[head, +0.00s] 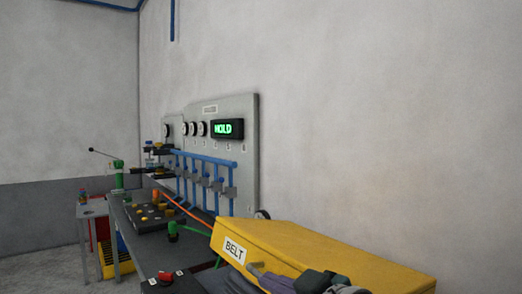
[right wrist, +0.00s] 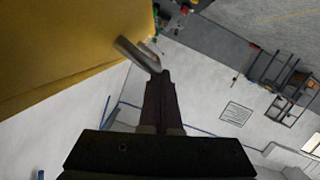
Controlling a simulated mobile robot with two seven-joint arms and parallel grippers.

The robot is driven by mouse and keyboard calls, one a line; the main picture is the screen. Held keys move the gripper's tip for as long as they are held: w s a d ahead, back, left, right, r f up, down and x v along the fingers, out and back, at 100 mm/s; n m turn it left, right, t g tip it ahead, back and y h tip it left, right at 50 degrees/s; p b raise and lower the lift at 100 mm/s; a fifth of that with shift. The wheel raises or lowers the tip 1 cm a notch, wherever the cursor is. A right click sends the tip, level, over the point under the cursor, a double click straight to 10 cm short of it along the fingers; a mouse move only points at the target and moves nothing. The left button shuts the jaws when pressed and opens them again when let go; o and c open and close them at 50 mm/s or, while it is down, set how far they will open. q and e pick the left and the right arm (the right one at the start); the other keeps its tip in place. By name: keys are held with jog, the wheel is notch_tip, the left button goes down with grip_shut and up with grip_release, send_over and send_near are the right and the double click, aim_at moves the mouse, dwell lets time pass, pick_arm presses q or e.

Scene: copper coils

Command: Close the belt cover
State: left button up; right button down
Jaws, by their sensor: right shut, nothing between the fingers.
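The yellow belt cover (head: 330,250) with a white BELT label (head: 235,249) is at the lower right in the head view. Its yellow side (right wrist: 60,45) fills the upper left of the right wrist view. My right gripper (head: 256,270) is in front of the cover's label side in the head view. In the right wrist view its fingers (right wrist: 162,78) are together and empty. Their tips are close to a grey metal bar (right wrist: 137,54) beside the yellow side; I cannot tell whether they touch. The cover's lower edge is hidden. My left gripper is not in view.
A dark bench (head: 140,232) with knobs and buttons runs along the wall to the left. Behind it are blue pipes (head: 205,160) and a grey gauge panel (head: 240,165) with a green-lit HOLD-like display (head: 227,128). A small grey table (head: 92,210) stands farther left.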

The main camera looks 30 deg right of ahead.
notch_tip(320, 180, down, 10)
jog(key=n+b, duration=0.1)
jog(key=b, duration=0.4)
jog(key=shift+a+b, duration=0.2)
jog(key=shift+b, duration=0.15)
jog(key=shift+h, duration=0.4)
jog(key=shift+s+r, duration=0.1)
jog(key=shift+r, duration=0.05)
